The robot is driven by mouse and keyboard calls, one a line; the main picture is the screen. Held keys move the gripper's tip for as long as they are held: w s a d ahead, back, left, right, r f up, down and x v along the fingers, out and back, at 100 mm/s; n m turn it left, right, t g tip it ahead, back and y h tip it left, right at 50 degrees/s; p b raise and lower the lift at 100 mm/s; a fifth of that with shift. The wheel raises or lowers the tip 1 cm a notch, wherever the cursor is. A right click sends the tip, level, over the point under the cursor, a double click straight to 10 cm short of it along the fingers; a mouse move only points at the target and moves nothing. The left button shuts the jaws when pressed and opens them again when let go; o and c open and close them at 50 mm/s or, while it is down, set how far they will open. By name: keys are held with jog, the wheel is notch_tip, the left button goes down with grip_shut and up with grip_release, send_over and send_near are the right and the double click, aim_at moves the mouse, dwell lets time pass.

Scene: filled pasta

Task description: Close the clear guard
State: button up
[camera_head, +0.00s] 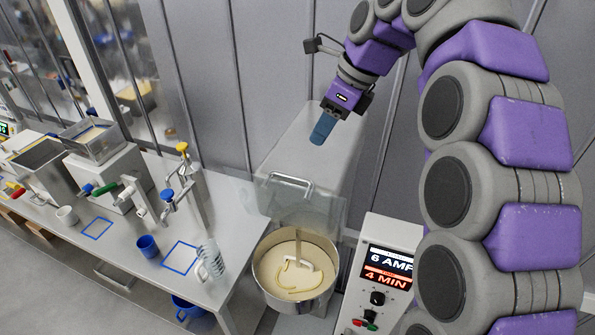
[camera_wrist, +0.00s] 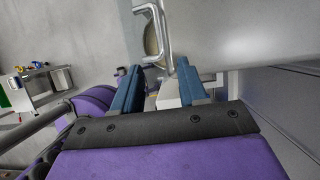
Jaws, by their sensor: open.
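The clear guard (camera_head: 318,160) is a see-through hood at the grey wall, standing above and behind the steel mixing bowl (camera_head: 262,283). The bowl's top is uncovered, with pale dough and a mixing hook inside. A silver bar handle (camera_head: 290,183) is on the guard's front. My gripper (camera_head: 322,130) has blue fingers and is over the upper part of the guard, above the handle; I cannot tell if it touches the guard. In the wrist view the fingers (camera_wrist: 158,70) are apart with nothing held between them. The handle (camera_wrist: 158,30) shows just beyond the fingertips, beside the guard's pale panel (camera_wrist: 235,35).
A control box (camera_head: 388,262) with a lit display stands right of the bowl. A workbench (camera_head: 215,215) on the left carries a mesh cup (camera_head: 211,258), a blue cup (camera_head: 147,246) and dispensers. The wall is close behind the guard.

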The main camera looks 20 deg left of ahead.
jog(key=x, duration=1.3)
jog(key=shift+a+f+p, duration=0.1)
jog(key=shift+f+p, duration=0.2)
jog(key=shift+p, duration=0.1)
grip_shut()
